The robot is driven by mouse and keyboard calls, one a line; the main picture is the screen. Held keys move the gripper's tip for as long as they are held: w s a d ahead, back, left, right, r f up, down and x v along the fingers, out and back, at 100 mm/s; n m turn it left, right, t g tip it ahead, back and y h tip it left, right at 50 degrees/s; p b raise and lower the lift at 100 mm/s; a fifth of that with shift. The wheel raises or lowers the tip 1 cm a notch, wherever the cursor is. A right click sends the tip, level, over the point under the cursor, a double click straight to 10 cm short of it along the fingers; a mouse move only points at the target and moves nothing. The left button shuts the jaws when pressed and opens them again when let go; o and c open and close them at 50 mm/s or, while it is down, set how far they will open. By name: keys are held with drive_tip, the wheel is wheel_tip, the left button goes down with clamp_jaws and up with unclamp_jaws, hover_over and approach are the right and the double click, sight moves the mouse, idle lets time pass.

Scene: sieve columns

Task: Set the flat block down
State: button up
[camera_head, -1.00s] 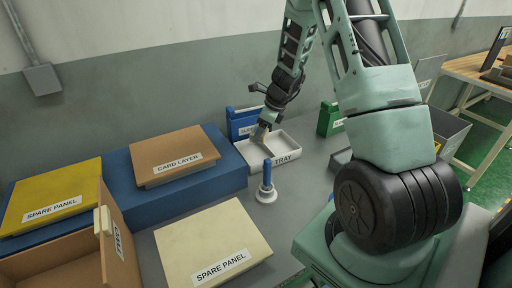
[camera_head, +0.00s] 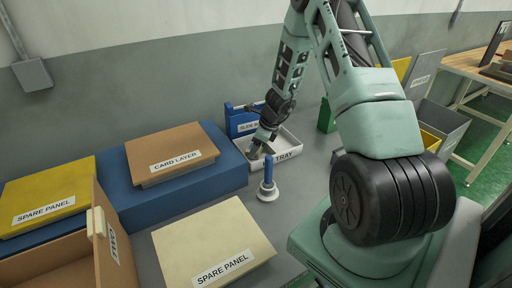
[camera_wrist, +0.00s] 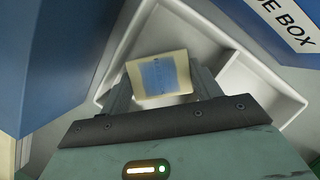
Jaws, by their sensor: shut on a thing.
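My gripper (camera_head: 262,151) points down at the white tray (camera_head: 289,148), labelled TRAY, on the grey worktop. In the wrist view my gripper (camera_wrist: 160,85) is shut on a flat cream block (camera_wrist: 176,62) with a blue patch on its face. The block is held over the tray, whose white walls and divider (camera_wrist: 226,72) show behind it. I cannot tell whether the block touches the tray floor. In the head view the block is mostly hidden by the gripper.
A blue-handled tool (camera_head: 268,178) stands upright just in front of the tray. A blue box (camera_head: 240,119) is behind the tray. The blue platform (camera_head: 222,172) with a card layer panel (camera_head: 172,150) is at left. A cream spare panel (camera_head: 213,243) lies in front.

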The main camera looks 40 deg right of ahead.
drive_tip(key=shift+f, duration=0.1)
drive_tip(key=o, duration=0.8)
